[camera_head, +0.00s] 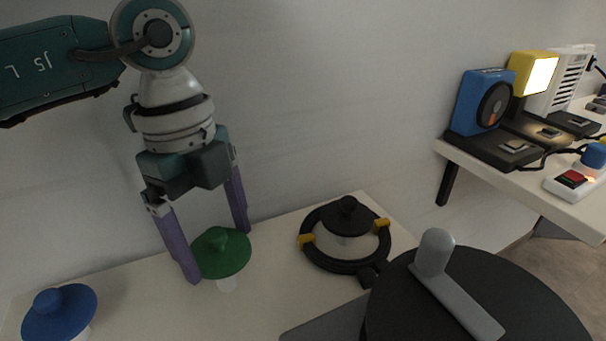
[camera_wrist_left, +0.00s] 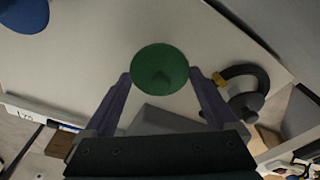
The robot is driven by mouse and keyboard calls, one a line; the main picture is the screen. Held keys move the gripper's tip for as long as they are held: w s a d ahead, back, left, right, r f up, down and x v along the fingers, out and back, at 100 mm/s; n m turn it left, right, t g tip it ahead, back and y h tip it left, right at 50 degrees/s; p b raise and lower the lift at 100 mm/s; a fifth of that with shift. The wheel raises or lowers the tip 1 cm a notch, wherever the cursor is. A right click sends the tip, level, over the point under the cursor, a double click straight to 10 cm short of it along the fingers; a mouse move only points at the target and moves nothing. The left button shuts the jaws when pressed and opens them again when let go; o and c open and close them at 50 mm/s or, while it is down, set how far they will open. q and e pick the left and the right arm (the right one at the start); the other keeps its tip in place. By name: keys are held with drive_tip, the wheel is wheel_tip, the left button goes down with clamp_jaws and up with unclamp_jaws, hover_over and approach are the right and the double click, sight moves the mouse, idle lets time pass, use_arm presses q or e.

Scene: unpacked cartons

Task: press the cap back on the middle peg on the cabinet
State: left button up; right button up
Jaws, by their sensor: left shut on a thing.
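The green cap (camera_head: 219,251) is a round disc with a small knob, above the cabinet (camera_head: 150,308). A short white peg (camera_head: 228,284) shows under its front edge. I cannot tell whether the cap is seated on it. My left gripper (camera_head: 217,257) points down with its purple fingers shut on either side of the green cap. The left wrist view shows the green cap (camera_wrist_left: 160,76) between the fingertips (camera_wrist_left: 160,80). A blue cap (camera_head: 58,312) sits on the left peg. A black knobbed cap (camera_head: 347,216) is on the right. My right gripper is not in view.
A black ring (camera_head: 343,266) with yellow tabs surrounds the right peg. A wall stands behind the cabinet. A separate table (camera_head: 540,188) at right carries a blue device (camera_head: 481,103), a yellow lamp (camera_head: 533,72) and a switch box (camera_head: 576,183).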

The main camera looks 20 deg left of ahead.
use_arm(q)
drive_tip(key=shift+f+b, duration=0.6)
drive_tip(key=shift+f, duration=0.35)
drive_tip(key=o, duration=1.3)
drive_tip(key=shift+r, duration=0.15)
wheel_tip(320, 180, up, 7)
drive_tip(key=p, duration=0.7)
